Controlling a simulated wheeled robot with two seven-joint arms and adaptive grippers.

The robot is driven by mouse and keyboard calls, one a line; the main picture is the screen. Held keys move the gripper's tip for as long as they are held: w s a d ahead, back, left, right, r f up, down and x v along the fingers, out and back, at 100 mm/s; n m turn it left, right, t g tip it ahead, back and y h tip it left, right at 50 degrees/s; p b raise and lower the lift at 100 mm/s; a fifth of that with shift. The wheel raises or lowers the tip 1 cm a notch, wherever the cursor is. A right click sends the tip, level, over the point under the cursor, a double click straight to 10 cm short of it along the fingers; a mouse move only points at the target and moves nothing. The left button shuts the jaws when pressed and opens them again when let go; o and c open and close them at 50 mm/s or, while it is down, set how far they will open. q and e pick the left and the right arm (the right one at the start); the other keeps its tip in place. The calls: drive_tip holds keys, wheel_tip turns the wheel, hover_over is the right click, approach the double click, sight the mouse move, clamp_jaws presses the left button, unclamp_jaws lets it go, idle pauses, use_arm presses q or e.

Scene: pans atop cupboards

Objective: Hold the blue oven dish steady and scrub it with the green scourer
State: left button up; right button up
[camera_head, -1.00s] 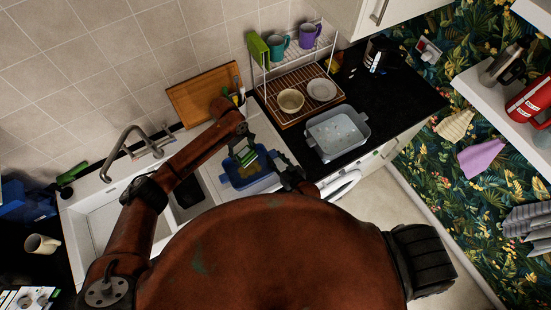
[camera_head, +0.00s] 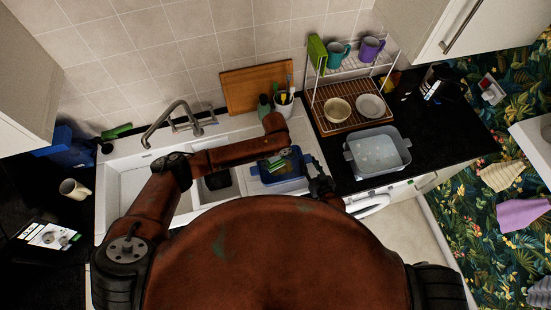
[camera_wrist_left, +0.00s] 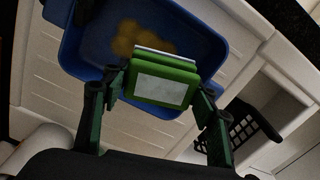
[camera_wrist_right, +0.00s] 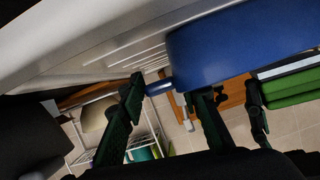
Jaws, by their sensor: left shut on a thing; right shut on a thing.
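The blue oven dish (camera_head: 294,171) sits on the draining side of the sink unit. The left wrist view shows the dish (camera_wrist_left: 82,48) with a yellow-brown stain (camera_wrist_left: 130,38) inside. My left gripper (camera_wrist_left: 155,88) is shut on the green scourer (camera_wrist_left: 165,80), which has a pale face, and holds it over the dish, close to the stain. I cannot tell whether the scourer touches the dish floor. My right gripper (camera_wrist_right: 165,95) is shut on the end handle of the dish (camera_wrist_right: 230,45), at the dish's right side in the head view (camera_head: 319,184).
The sink (camera_head: 138,190) and tap (camera_head: 172,115) lie to the left. A pale basin (camera_head: 377,152) stands on the black worktop to the right. A dish rack (camera_head: 345,105) with bowl, plate and mugs stands behind. A utensil pot (camera_head: 284,105) stands behind the dish.

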use_arm(q)
drive_tip(key=shift+f, duration=2.4)
drive_tip(key=shift+f, duration=0.7)
